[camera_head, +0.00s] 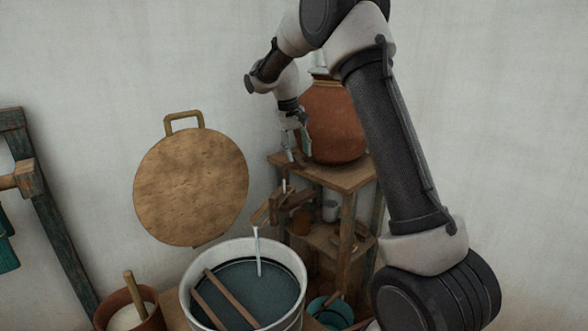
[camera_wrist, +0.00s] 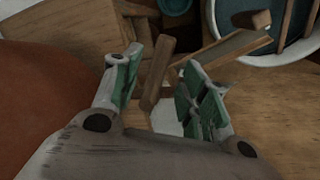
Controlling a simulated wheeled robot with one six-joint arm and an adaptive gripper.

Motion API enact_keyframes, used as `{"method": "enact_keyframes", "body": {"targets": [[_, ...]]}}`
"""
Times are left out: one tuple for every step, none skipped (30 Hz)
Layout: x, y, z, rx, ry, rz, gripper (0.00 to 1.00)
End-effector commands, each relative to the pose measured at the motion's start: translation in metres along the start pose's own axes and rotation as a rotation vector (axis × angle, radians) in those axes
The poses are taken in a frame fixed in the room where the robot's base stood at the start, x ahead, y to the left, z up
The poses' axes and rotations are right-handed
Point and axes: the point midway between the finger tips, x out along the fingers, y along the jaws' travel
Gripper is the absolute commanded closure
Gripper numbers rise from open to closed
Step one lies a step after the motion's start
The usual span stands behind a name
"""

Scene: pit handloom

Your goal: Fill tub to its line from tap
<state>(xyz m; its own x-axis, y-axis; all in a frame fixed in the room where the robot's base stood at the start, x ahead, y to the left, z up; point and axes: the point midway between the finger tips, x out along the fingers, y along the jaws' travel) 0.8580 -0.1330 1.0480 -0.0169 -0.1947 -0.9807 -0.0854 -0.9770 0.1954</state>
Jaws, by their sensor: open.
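The white-rimmed tub (camera_head: 299,265) stands at the lower middle of the head view and holds dark bluish water (camera_head: 262,290). I cannot make out its line. A thin pale stream (camera_head: 258,250) runs down into it from the wooden tap spout (camera_head: 261,213). In the wrist view the spout (camera_wrist: 238,48) reaches over the tub (camera_wrist: 212,22). My gripper (camera_head: 292,150) is in front of the clay pot (camera_head: 335,120), above the tap. In the wrist view my gripper (camera_wrist: 158,82) is open, with an upright wooden piece (camera_wrist: 157,72) showing between its fingers, apparently ungripped.
Two wooden sticks (camera_head: 230,300) lie across the tub. A brown bucket (camera_head: 148,317) with pale contents is at left, a teal bowl (camera_head: 333,312) at right. The wooden stand (camera_head: 345,178) carries the pot.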

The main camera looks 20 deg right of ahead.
Motion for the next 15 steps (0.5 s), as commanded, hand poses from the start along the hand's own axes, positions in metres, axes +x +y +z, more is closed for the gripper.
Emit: {"method": "enact_keyframes", "body": {"targets": [[0.009,0.000,0.001,0.000,-0.003,0.001,0.57],[0.014,0.001,0.001,0.000,-0.003,0.001,0.57],[0.019,0.001,0.001,0.001,-0.003,0.001,0.57],[0.022,0.001,0.000,0.001,-0.001,0.001,0.57],[0.025,0.001,0.000,0.001,-0.001,0.000,0.57],[0.029,0.001,0.000,0.001,-0.001,0.001,0.57],[0.031,0.001,0.001,0.001,-0.002,0.001,0.57],[0.033,0.001,0.000,0.001,-0.001,0.000,0.57],[0.034,0.000,0.000,0.000,-0.001,0.000,0.57],[0.035,0.000,0.000,0.000,0.000,0.000,0.57],[0.035,0.000,0.000,0.000,0.000,0.000,0.57],[0.035,0.000,0.000,0.000,0.000,0.000,0.57],[0.035,0.000,0.000,0.000,0.000,0.000,0.57],[0.035,0.000,0.000,0.000,0.000,0.000,0.57],[0.035,0.000,0.000,0.000,0.000,0.000,0.57]]}}
